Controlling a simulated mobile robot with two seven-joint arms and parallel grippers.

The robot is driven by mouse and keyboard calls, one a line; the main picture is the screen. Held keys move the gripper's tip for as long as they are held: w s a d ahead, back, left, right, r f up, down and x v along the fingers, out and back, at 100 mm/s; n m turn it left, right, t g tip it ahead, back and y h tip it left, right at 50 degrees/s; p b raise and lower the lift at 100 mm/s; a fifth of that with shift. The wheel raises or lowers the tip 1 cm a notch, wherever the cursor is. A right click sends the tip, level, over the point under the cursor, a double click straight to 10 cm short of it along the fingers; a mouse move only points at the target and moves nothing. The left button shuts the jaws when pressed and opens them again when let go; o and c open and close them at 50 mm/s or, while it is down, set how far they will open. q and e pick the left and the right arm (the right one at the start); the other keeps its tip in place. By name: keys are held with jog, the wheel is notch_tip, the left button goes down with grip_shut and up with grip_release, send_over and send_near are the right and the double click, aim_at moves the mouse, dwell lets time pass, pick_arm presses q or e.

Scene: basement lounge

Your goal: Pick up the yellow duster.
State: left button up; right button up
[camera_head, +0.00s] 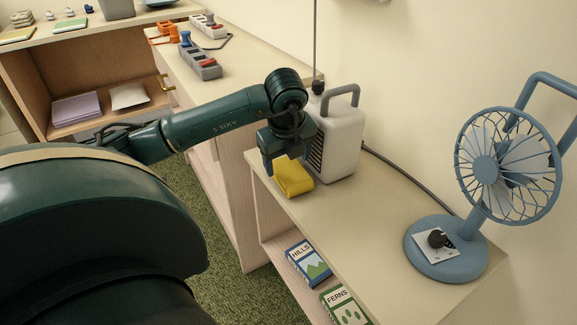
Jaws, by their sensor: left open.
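The yellow duster (294,179) lies folded on the near left end of a narrow beige shelf top (352,222), in front of a grey box with a handle. My left gripper (277,166) reaches in from the left and points down at the duster's left and upper part. It is open and hides part of the duster. I cannot tell whether its fingers touch the cloth. My right gripper is not in view.
The grey handled box (344,135) stands close behind the duster. A blue fan (462,240) stands at the right end. Books, HILLS (308,262) and FERNS (344,306), lie on the lower shelf. A long counter (235,75) with several gadgets runs behind.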

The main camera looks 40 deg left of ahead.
aim_at(288, 168)
pick_arm(q)
jog(key=x, duration=0.3)
jog(key=shift+f, duration=0.1)
jog(key=shift+c, duration=0.2)
jog(key=c, duration=0.6)
